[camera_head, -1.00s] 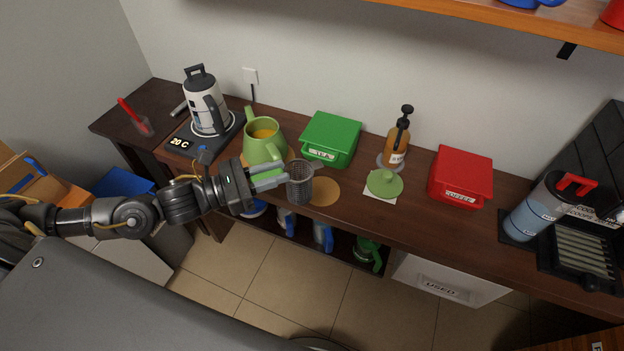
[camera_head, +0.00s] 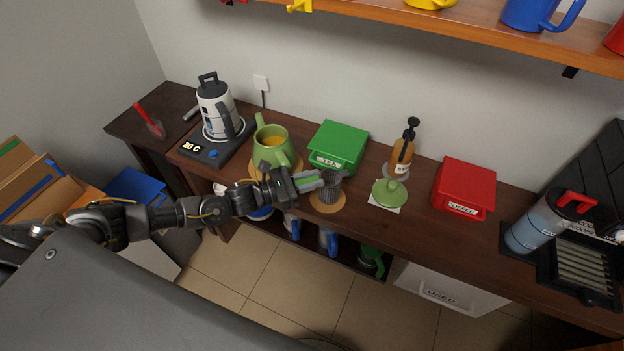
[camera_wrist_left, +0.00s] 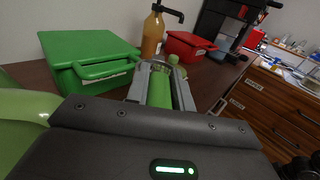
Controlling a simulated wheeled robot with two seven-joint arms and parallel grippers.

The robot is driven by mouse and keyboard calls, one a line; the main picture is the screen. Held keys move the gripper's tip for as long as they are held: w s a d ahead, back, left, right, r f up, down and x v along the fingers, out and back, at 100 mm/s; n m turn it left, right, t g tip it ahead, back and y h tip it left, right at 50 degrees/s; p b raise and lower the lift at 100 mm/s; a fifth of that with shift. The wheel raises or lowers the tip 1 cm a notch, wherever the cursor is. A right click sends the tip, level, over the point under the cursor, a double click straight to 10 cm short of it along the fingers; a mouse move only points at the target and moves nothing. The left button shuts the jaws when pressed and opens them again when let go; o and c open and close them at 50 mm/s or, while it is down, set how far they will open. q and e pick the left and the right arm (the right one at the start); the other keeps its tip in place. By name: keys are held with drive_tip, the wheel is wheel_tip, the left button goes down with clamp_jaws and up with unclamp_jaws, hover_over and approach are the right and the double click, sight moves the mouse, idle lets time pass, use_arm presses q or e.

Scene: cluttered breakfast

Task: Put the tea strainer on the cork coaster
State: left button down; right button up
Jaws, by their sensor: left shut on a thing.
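The tea strainer (camera_head: 331,188), a dark grey mesh cup, is in the grip of my left gripper (camera_head: 327,178). In the head view it overlaps the round cork coaster (camera_head: 325,207), whose rim shows around its lower part. I cannot tell whether the strainer touches the coaster. My right gripper is not in view.
A green teapot (camera_head: 271,152) stands close left of the strainer, a green tea box (camera_head: 338,146) behind it. A green lid (camera_head: 389,192) lies to the right, near an amber pump bottle (camera_head: 403,152) and a red coffee box (camera_head: 464,187). The table's front edge is close.

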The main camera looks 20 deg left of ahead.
use_arm(q)
drive_tip(key=shift+w+f, duration=0.1)
drive_tip(key=shift+f, duration=0.35)
drive_tip(key=shift+f, duration=0.1)
drive_tip(key=c, duration=1.2)
unclamp_jaws()
drive_tip(key=shift+r, duration=0.25)
drive_tip(key=b+v, duration=0.2)
drive_tip(key=v, duration=1)
drive_tip(key=shift+b, duration=0.4)
